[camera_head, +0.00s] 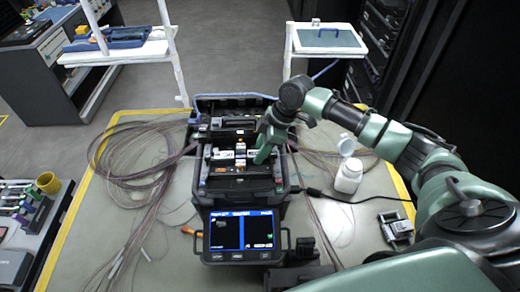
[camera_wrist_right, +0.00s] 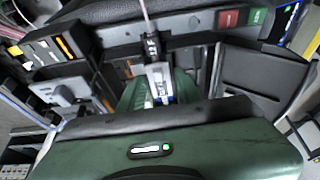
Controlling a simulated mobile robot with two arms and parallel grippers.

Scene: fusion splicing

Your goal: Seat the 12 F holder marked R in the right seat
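The fusion splicer (camera_head: 240,182) stands in its open black case on the table, its screen (camera_head: 241,231) lit at the front. My right gripper (camera_head: 263,155) reaches down at the right side of its working area and hides the right seat in the head view. In the right wrist view, a small white and dark holder (camera_wrist_right: 157,78) marked 12 F lies between the green fingers of my right gripper (camera_wrist_right: 158,92), which look closed on its sides. A fibre runs from its far end. I cannot read an R, nor tell whether it touches the seat. My left gripper is out of view.
Loose fibre coils (camera_head: 135,165) spread left of the case, with more fibres at the right. A white bottle (camera_head: 348,176) with its lid open and a small metal tool (camera_head: 396,228) stand at the right. A tool tray (camera_head: 25,215) is at the left edge.

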